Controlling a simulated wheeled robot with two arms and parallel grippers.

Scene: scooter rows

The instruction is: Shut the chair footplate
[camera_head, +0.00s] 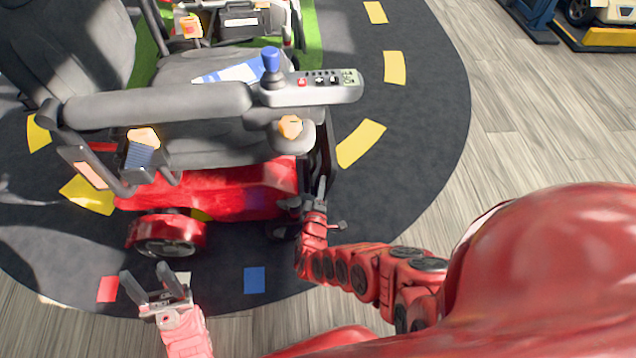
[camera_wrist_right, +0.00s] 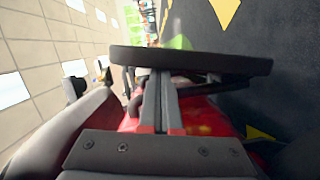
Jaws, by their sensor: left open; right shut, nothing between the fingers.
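The power chair (camera_head: 215,190) has a red base, grey seat and joystick armrest. Its dark footplate (camera_head: 324,150) is at the chair's front end, partly hidden behind the armrest; its angle is hard to tell. In the right wrist view, a dark flat plate that looks like the footplate (camera_wrist_right: 190,62) crosses edge-on just beyond my fingertips. My right gripper (camera_head: 318,190) is shut and empty, low beside the footplate; its fingers (camera_wrist_right: 159,88) reach up to the plate, and contact is unclear. My left gripper (camera_head: 155,282) is open and empty, near the red-fendered wheel.
The chair stands on a dark round mat (camera_head: 420,130) with yellow, red and blue marks. Another scooter (camera_head: 240,20) stands behind it. A blue-framed stand (camera_head: 532,18) and a vehicle on a yellow base (camera_head: 600,36) are at the far right. The wooden floor (camera_head: 530,120) at right is clear.

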